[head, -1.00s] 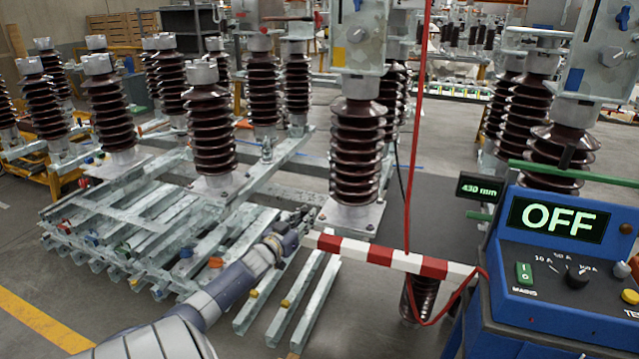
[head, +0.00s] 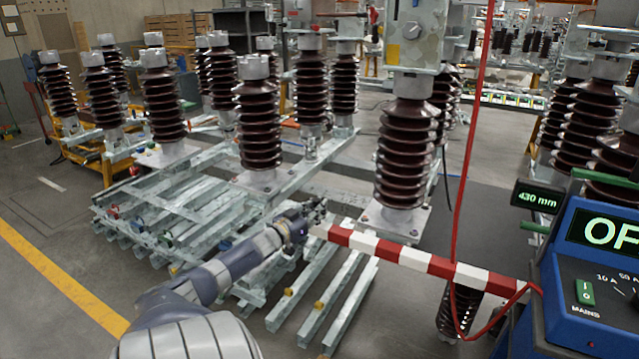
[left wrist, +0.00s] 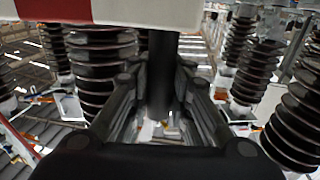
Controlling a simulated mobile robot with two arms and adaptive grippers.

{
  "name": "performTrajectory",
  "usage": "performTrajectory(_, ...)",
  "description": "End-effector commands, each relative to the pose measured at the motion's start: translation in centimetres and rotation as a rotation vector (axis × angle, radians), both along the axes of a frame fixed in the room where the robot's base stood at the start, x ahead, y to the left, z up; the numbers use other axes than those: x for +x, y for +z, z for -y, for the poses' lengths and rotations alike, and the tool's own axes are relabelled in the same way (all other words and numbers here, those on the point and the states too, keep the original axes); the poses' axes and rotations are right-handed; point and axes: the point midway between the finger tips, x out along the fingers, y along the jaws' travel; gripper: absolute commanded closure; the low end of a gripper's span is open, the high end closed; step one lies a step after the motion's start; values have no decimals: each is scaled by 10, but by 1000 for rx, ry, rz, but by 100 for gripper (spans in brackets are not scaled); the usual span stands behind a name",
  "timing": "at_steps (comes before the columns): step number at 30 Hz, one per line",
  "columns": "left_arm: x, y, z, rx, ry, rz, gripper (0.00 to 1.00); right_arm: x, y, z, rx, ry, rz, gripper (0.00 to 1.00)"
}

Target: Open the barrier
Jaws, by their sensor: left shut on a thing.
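The barrier (head: 402,254) is a red and white striped bar, in the right half of the head view. It runs from my left gripper down to the right, to the blue test unit. Its end shows at the top of the left wrist view (left wrist: 130,10). My left gripper (head: 314,213) is at the bar's left end. In the left wrist view, its dark fingers (left wrist: 160,95) are closed around a dark upright handle (left wrist: 162,70) below the bar. The exact finger contact is hard to see in the dark. My right gripper is not in view.
A blue test unit (head: 590,270) stands at the right, beside a 430 mm display (head: 537,198). A red cable (head: 468,150) hangs in front of the bar. Brown insulators (head: 403,150) and steel beams (head: 335,290) stand behind and below. Open floor (head: 60,310) lies at the left.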

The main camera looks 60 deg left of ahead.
Motion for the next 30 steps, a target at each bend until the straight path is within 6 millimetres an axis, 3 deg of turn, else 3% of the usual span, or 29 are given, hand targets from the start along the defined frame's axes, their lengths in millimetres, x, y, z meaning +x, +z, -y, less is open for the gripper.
performTrajectory(1,-2,-6,1,-4,2,-10,77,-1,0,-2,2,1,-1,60)
performTrajectory(3,-2,-6,1,-3,2,-9,61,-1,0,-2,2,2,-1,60)
performTrajectory(17,-5,-4,3,-3,0,-5,61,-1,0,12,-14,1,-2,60)
performTrajectory(23,-24,-5,9,-4,0,-7,61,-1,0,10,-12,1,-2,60)
performTrajectory(30,-60,-6,22,-4,1,-8,61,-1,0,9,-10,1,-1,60)
